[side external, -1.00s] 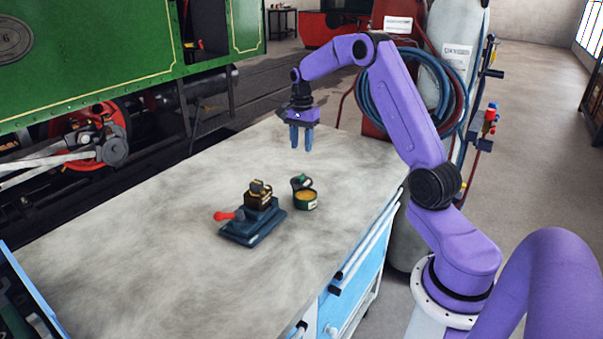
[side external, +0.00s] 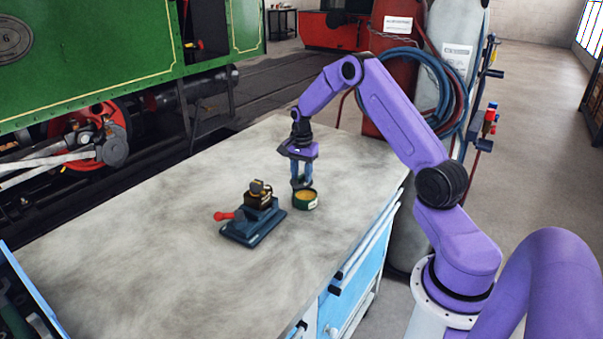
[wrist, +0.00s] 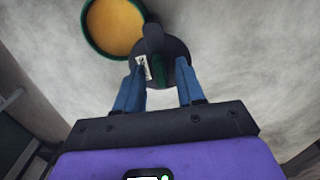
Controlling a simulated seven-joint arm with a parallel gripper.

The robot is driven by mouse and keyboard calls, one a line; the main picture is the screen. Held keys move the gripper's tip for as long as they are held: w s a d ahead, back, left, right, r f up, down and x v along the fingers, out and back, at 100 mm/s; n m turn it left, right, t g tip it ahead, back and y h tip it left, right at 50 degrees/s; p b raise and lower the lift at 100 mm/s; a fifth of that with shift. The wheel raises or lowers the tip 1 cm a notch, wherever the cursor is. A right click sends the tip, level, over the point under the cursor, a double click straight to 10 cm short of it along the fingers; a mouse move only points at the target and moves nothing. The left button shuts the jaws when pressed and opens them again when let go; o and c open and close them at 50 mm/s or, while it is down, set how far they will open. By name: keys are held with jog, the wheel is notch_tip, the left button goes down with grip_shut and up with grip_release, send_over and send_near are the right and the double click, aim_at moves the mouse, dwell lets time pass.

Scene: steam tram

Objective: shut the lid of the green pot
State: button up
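The small green pot (side external: 306,204) stands on the workbench with a yellow-orange filling showing; it also shows in the wrist view (wrist: 88,38). Its dark round lid (wrist: 178,50) is open, tipped up at the pot's rim, with a green knob (wrist: 160,72) on its outer face. My gripper (side external: 301,183) is lowered beside the pot at the lid, which it largely hides in the side view. In the wrist view its two blue fingers (wrist: 161,72) are apart, one on each side of the knob. Contact with the lid or knob cannot be told.
A dark blue vice (side external: 250,228) with a red-ended handle (side external: 224,216) stands close to the left of the pot, with a brown and brass piece (side external: 259,194) on top. The bench (side external: 130,240) is otherwise clear. A green locomotive (side external: 90,60) stands behind it.

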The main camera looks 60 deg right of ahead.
aim_at(308, 186)
grip_shut()
jog(key=m, duration=0.1)
jog(key=s+m, duration=0.1)
jog(key=m, duration=0.1)
jog(key=s+m, duration=0.1)
jog(key=m, duration=0.1)
jog(key=shift+a, duration=0.15)
jog(key=m, duration=0.2)
jog(key=s+m, duration=0.1)
jog(key=m, duration=0.1)
jog(key=shift+a, duration=0.35)
jog(key=m, duration=0.2)
jog(key=a+m, duration=0.1)
jog(key=s+m, duration=0.1)
jog(key=m, duration=0.1)
jog(key=shift+a+m, duration=0.25)
jog(key=shift+m, duration=0.05)
jog(key=m, duration=0.1)
jog(key=a+m, duration=0.1)
jog(key=m, duration=0.3)
jog(key=shift+s+a, duration=0.2)
jog(key=shift+a, duration=0.2)
jog(key=shift+m, duration=0.3)
